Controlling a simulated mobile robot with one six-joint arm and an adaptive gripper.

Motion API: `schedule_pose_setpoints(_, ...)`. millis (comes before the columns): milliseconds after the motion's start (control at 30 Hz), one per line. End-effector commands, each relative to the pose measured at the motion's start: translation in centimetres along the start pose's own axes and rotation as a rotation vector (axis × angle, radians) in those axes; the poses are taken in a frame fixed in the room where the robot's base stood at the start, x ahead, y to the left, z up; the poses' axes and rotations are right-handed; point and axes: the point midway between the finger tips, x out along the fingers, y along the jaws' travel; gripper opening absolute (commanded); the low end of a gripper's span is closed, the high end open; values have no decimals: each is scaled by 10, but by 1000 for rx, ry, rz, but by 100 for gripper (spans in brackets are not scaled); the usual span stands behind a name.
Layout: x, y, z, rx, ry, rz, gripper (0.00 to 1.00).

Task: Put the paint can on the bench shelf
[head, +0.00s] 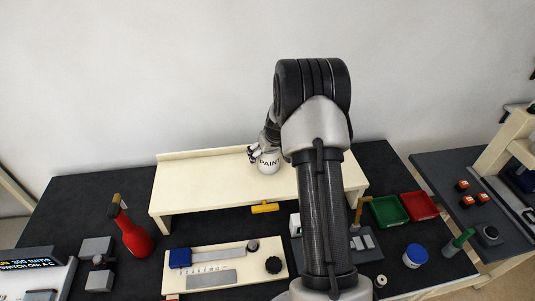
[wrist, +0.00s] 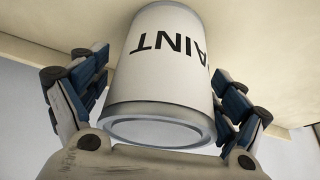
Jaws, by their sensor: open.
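The white paint can (head: 269,162), marked PAINT, is at the cream bench shelf (head: 205,182), near the middle of its top. It also shows in the wrist view (wrist: 160,75), where its lettering is upside down and its grey metal rim faces me. My gripper (head: 253,153) is at the can's left side in the head view. In the wrist view my gripper (wrist: 160,110) has its blue-padded fingers spread on both sides of the can, with gaps visible. The can's contact with the shelf is not clearly visible.
A red bottle (head: 133,235) stands left of the shelf. Green (head: 388,211) and red trays (head: 420,206) and a blue-lidded jar (head: 415,256) are on the right. A yellow object (head: 265,207) lies below the shelf front. The shelf's left part is bare.

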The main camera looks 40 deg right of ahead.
Motion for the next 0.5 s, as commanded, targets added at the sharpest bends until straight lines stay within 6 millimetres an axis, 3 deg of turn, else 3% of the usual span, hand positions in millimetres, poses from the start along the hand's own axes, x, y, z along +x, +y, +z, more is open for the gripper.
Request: schedule_pose_setpoints(500,-100,1,-2,1,3,1,89)
